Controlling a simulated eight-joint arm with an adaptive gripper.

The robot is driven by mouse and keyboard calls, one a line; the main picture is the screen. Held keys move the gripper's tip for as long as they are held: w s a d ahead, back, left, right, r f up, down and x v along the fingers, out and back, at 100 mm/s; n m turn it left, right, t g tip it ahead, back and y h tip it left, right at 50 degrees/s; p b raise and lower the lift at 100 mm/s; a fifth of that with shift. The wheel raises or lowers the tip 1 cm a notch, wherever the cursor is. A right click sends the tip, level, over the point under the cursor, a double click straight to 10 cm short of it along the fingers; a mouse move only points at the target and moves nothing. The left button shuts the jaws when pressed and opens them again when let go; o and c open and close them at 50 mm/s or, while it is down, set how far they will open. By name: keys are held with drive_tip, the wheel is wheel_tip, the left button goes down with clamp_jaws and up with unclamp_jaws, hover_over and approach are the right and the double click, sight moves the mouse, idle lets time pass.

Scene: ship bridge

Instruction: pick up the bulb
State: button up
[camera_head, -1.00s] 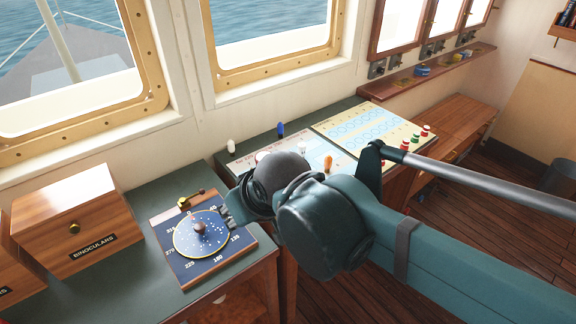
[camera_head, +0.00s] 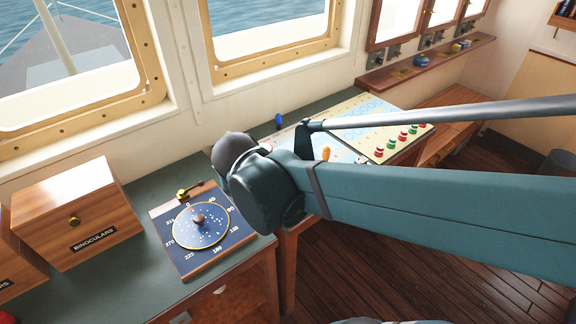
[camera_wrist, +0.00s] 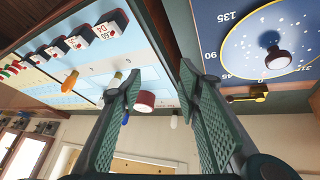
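My gripper (camera_wrist: 160,80) is open in the wrist view, its two dark green padded fingers well apart. A small pale, bulb-shaped thing (camera_wrist: 174,121) shows between the fingers, beyond the tips; it may be the bulb, but it is too small to be sure. A larger red-and-white round piece (camera_wrist: 145,104) shows close beside the left finger; I cannot tell whether they touch. Nothing is held. In the head view my arm hides the fingers and the pale thing.
An orange handle (camera_head: 326,153) and a blue one (camera_head: 278,121) stand on the console. A compass dial board (camera_head: 190,262) lies on the green desk left of my wrist. A binoculars box (camera_head: 75,205) stands further left. Windows and a wall are behind.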

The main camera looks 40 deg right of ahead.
drive_tip(key=w+d+m+h, duration=0.1)
drive_tip(key=w+d+f+m+h, duration=0.1)
drive_tip(key=d, duration=0.1)
drive_tip(key=w+d+m+g, duration=0.1)
drive_tip(key=shift+w+d+f+h, duration=0.1)
drive_tip(key=shift+d+f+h, duration=0.2)
drive_tip(key=shift+f+h, duration=0.1)
drive_tip(key=d+m, duration=0.1)
drive_tip(key=w+m+h, duration=0.1)
drive_tip(key=d+h, duration=0.1)
drive_tip(key=shift+w+d+f+m+g, duration=0.25)
drive_tip(key=shift+w+d+m+g, duration=0.05)
drive_tip(key=shift+m, duration=0.1)
drive_tip(key=d+m+h, duration=0.1)
drive_tip(key=w+d+m+h, duration=0.1)
drive_tip(key=m, duration=0.1)
drive_tip(key=shift+w+d+f+g+h+p, duration=0.1)
drive_tip(key=shift+w+f+g+h+p, duration=0.1)
drive_tip(key=shift+g+h+p, duration=0.15)
drive_tip(key=shift+w+d+m+g+h, duration=0.1)
drive_tip(key=shift+d+m+g+h, duration=0.15)
drive_tip(key=shift+m+h, duration=0.35)
drive_tip(key=shift+w+d+m+g+h, duration=0.1)
drive_tip(key=shift+d+m+g+h, duration=0.15)
drive_tip(key=shift+m, duration=0.65)
drive_tip(key=shift+x, duration=1.3)
drive_tip(key=shift+b+x, duration=0.85)
drive_tip(key=shift+x, duration=1.75)
